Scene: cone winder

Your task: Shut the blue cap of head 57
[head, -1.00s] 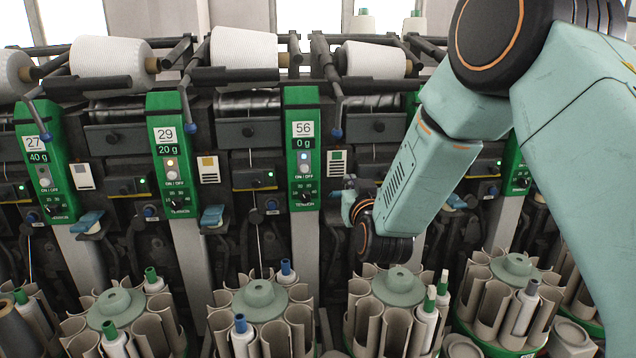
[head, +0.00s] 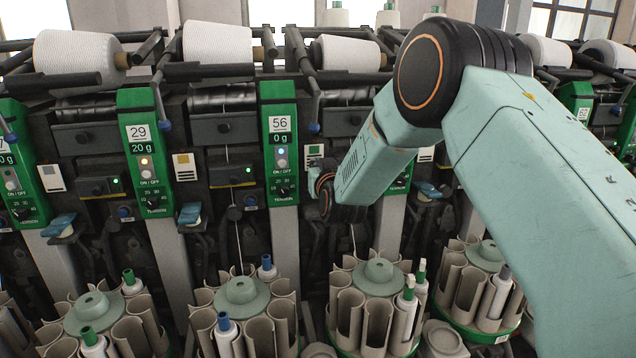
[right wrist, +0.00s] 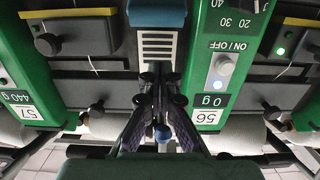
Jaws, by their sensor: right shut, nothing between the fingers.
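The head 56 panel (right wrist: 218,75) is right of centre. A blue cap (right wrist: 158,13) shows at the top edge, between the two panels; whether it is open, and which head it serves, I cannot tell. My right gripper (right wrist: 160,82) is shut and empty, its tips over the striped card (right wrist: 157,46). In the head view my right gripper (head: 318,172) is just right of the head 56 panel (head: 280,150). My arm hides most of head 57. My left gripper is out of view.
Bobbin magazines (head: 378,285) stand below. Yarn cones (head: 215,45) and their bars run along the top.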

